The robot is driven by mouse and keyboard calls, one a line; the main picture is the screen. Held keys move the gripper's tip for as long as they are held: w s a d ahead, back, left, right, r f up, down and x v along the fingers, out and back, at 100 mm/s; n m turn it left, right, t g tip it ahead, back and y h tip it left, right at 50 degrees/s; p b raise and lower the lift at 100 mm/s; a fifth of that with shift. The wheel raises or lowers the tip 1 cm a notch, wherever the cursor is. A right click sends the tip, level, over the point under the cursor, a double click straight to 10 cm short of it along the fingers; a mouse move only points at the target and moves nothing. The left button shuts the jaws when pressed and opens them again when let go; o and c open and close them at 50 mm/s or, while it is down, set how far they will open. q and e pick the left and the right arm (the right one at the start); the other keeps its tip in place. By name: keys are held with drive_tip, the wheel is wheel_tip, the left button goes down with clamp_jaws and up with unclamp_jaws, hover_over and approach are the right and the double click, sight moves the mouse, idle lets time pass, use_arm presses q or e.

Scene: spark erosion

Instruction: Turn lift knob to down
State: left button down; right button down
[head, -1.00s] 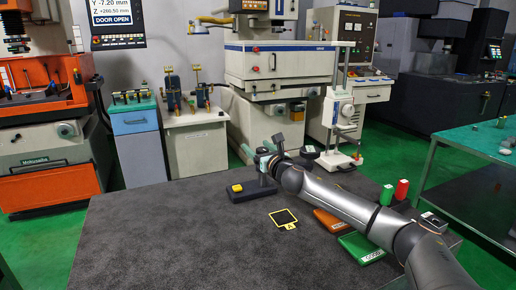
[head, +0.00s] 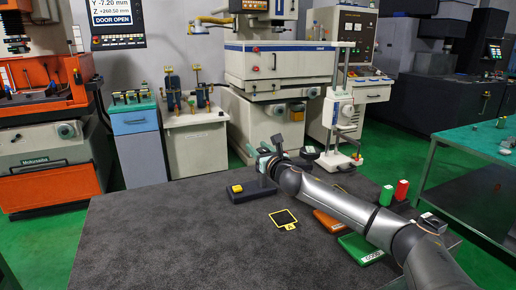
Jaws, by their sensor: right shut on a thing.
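A low dark control box (head: 248,194) with a yellow button (head: 237,188) stands on the dark table. My right gripper (head: 265,164) is at the right end of this box. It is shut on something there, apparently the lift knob. The knob is hidden by the fingers and wrist, so I cannot tell which way it points. My left gripper is not in view.
The dark tabletop (head: 170,240) is clear at left and front. Orange (head: 329,221) and green (head: 361,248) blocks, and green (head: 386,195) and red (head: 402,190) upright pieces, are close around my right arm.

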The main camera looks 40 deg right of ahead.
drive_tip(key=shift+d+r+m+g+h+p, duration=0.15)
drive_tip(key=shift+m+g+h+p, duration=0.25)
drive_tip(key=shift+m+h+p, duration=0.6)
drive_tip(key=shift+s+d+f+m+g+h+p, duration=0.1)
drive_tip(key=shift+s+d+m+g+h+p, duration=0.25)
drive_tip(key=shift+m+g+h, duration=1.45)
drive_tip(key=shift+s+d+f+m+g+h+p, duration=0.1)
drive_tip(key=shift+s+d+m+g+h+p, duration=0.2)
drive_tip(key=shift+m+g+h, duration=1.55)
drive_tip(key=shift+s+d+m+g+h+p, duration=0.2)
drive_tip(key=shift+s+m+g+h+p, duration=0.15)
drive_tip(key=shift+m+g+h, duration=1.45)
drive_tip(key=shift+s+r+n+g+y, duration=0.15)
drive_tip(key=shift+n+g+y, duration=0.15)
drive_tip(key=shift+g, duration=0.55)
drive_tip(key=shift+c, duration=1.8)
unclamp_jaws()
